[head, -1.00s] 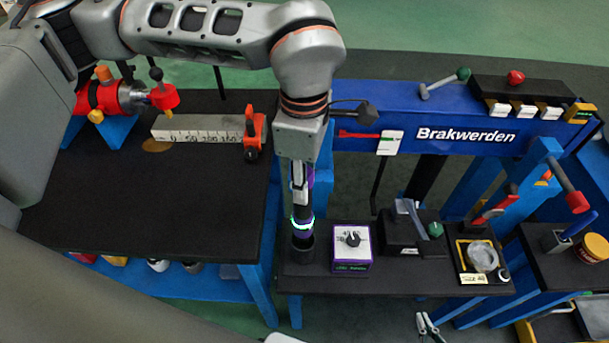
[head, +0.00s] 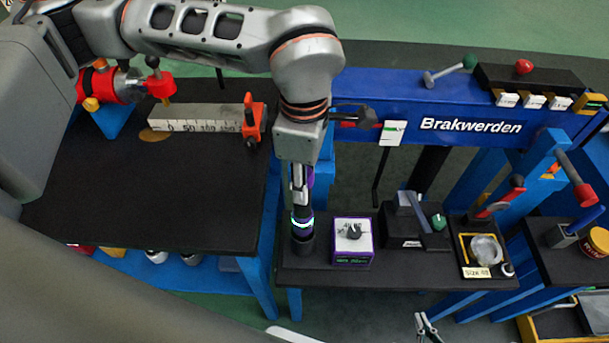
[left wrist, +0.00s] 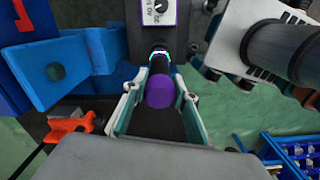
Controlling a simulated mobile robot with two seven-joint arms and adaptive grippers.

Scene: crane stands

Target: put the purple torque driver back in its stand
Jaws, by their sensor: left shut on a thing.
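The purple torque driver (head: 302,222) is upright, with a glowing green ring near its dark lower end. In the left wrist view its purple end (left wrist: 160,92) points at the camera between the two pale fingers. My left gripper (head: 300,180) points down and is shut on the driver. The black round stand (head: 302,245) is directly under the driver at the left end of the low black shelf. The driver's lower end meets the stand's top; how deep it sits is hidden. My right gripper (head: 425,325) is at the bottom edge, open and empty, away from the shelf.
A white and purple dial box (head: 352,242) stands close right of the stand. Farther right are a black block with a green knob (head: 438,221) and a yellow-edged tray (head: 462,250). A blue beam (head: 390,110) runs behind. The black table (head: 140,210) at left is mostly clear.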

